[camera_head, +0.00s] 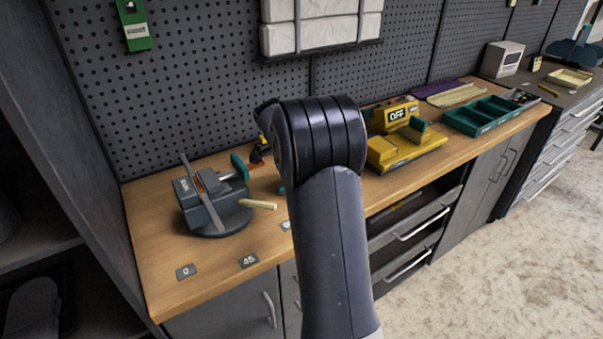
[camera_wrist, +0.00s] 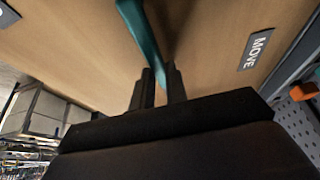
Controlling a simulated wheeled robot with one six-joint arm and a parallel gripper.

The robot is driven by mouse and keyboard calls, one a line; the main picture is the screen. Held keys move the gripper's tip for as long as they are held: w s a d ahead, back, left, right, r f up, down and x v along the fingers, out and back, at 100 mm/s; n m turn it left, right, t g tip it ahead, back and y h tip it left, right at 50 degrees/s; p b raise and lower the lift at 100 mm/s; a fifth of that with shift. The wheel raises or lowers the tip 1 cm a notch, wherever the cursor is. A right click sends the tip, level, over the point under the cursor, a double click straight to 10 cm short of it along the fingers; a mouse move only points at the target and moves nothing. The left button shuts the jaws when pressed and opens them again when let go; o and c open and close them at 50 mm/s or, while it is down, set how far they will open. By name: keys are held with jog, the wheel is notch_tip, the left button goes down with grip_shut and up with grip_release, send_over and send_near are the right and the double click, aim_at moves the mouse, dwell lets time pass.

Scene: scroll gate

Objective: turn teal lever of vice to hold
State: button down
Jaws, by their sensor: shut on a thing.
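In the wrist view a teal lever (camera_wrist: 141,38) runs down from the top edge into my gripper (camera_wrist: 158,80). The two dark fingers are shut around its lower end. In the head view the grey vice (camera_head: 215,200) stands on the left of the wooden bench, with a pale handle pointing right. A teal piece (camera_head: 240,167) shows just behind the vice; I cannot tell whether it belongs to the lever. My arm hides the gripper and the area right of the vice in the head view.
Small labels "0" (camera_head: 186,271) and "45" (camera_head: 249,260) lie along the bench's front edge. A "MOVE" label (camera_wrist: 257,48) shows in the wrist view. A yellow device marked "OFF" (camera_head: 397,115) and a green tray (camera_head: 490,116) stand farther right. A pegboard rises behind.

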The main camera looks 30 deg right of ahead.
jog(key=c, duration=1.7)
grip_release()
jog(key=v, duration=1)
jog(key=shift+s+a+r, duration=0.1)
jog(key=shift+a+r, duration=0.05)
jog(key=shift+r, duration=0.25)
jog(key=shift+f, duration=0.1)
jog(key=x, duration=1)
jog(key=shift+f, duration=0.35)
jog(key=shift+w+n, duration=0.2)
jog(key=shift+n, duration=0.1)
